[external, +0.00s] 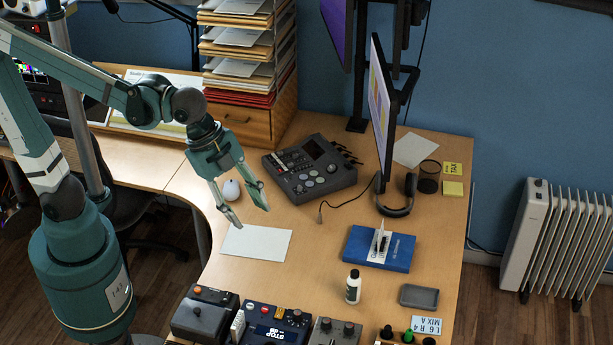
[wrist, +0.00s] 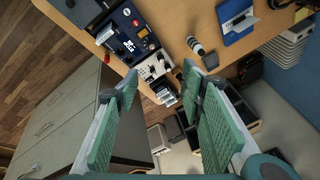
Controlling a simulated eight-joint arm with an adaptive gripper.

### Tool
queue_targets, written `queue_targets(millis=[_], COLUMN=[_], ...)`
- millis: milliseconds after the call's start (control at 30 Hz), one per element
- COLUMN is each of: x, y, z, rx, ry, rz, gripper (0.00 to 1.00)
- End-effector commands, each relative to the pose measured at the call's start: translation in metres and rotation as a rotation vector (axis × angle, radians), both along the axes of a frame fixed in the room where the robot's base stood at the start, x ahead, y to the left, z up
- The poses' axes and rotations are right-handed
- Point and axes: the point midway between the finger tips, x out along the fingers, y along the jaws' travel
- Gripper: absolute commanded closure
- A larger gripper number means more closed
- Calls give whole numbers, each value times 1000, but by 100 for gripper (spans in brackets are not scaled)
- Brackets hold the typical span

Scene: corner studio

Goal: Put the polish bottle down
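The polish bottle (external: 353,286) is white with a black cap and a dark label. It stands upright on the desk in the external view, in front of a blue book. It also shows in the wrist view (wrist: 196,46), near the top and beyond my fingers. My gripper (external: 254,216) is in the air above the desk, up and to the left of the bottle in the external view. Its two fingers are spread wide with nothing between them. The wrist view shows both green finger pads (wrist: 160,95) apart and empty. My gripper and the bottle are well apart.
A blue book (external: 379,248) with a small item on it lies behind the bottle. A grey tray (external: 419,296) is at its right. Pedals (external: 272,324) line the front edge. A white sheet (external: 256,243) lies below my gripper. A monitor (external: 381,105) stands behind.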

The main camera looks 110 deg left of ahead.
Motion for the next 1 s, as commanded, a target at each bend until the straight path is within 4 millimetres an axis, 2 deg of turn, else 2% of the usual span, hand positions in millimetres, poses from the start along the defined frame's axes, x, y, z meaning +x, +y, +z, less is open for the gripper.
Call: queue_targets(millis=[100, 600, 1000], x=[-20, -94, -139], y=[-7, -27, -38], z=[3, 1, -12], rx=[-29, -175, -300], ry=[-28, -138, -210], rz=[61, 319, 494], gripper=[61, 61, 61])
